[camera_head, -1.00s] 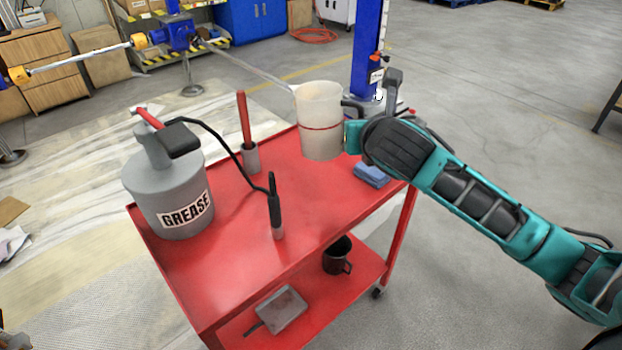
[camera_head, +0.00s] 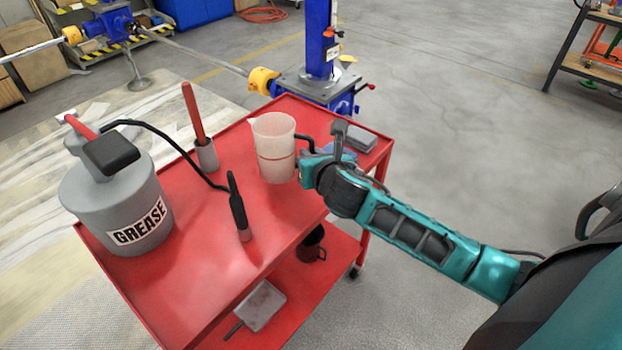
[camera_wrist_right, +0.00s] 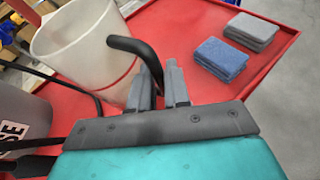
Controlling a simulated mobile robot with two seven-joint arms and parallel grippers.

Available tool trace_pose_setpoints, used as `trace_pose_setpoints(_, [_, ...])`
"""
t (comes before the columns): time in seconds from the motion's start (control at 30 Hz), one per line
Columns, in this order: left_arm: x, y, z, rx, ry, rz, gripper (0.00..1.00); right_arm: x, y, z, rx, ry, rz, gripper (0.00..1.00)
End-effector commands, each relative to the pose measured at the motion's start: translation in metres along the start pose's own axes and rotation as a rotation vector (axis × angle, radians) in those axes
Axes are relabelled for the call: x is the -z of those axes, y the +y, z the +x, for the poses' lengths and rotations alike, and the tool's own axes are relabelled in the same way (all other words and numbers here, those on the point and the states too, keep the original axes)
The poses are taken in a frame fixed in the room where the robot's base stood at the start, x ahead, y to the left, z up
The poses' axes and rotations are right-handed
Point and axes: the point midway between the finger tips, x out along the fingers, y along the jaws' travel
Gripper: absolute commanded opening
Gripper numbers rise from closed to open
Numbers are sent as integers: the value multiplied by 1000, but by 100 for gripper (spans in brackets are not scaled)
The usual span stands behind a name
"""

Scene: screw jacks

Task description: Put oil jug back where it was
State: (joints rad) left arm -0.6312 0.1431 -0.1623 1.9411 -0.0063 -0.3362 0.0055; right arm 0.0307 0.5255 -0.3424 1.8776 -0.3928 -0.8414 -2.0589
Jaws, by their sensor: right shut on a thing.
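The oil jug (camera_head: 272,146) is a translucent white pitcher with a red line around it and a black handle. It is upright at the far part of the red cart's top (camera_head: 190,225); I cannot tell for sure whether its base touches the surface. My right gripper (camera_head: 306,165) is shut on the jug's black handle, on the jug's right side. In the right wrist view the gripper's fingers (camera_wrist_right: 160,88) close around the black handle, with the jug (camera_wrist_right: 82,48) just beyond. My left gripper is not in view.
A grey grease bucket (camera_head: 115,200) with a black hose stands at the cart's left. A red-handled brush (camera_head: 193,110) in a grey holder stands left of the jug. Blue cloths (camera_wrist_right: 220,58) and grey cloths (camera_wrist_right: 251,30) lie right of it. A blue screw jack (camera_head: 320,50) stands behind.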

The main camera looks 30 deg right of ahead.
Motion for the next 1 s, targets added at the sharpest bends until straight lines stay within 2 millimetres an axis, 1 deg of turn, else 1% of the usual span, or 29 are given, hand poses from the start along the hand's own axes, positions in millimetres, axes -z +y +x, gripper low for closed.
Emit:
trace_pose_setpoints(0.03, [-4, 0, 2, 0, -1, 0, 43, 8, 0, 3, -2, -3, 3, 0])
trace_pose_setpoints(0.07, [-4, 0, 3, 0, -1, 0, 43, 10, -1, 4, -1, -3, 2, 0])
trace_pose_setpoints(0.27, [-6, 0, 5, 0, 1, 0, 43, 20, -2, 9, -1, -4, 2, 0])
trace_pose_setpoints(0.5, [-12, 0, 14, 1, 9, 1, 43, 53, -4, 22, -1, -2, 3, 0])
trace_pose_setpoints(0.9, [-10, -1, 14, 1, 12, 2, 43, 56, -5, 24, -2, -5, 1, 0])
trace_pose_setpoints(0.93, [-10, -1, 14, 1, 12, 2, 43, 58, -5, 23, 0, -1, -1, 19])
trace_pose_setpoints(1.0, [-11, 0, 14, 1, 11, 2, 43, 57, -5, 23, 0, -1, 0, 25])
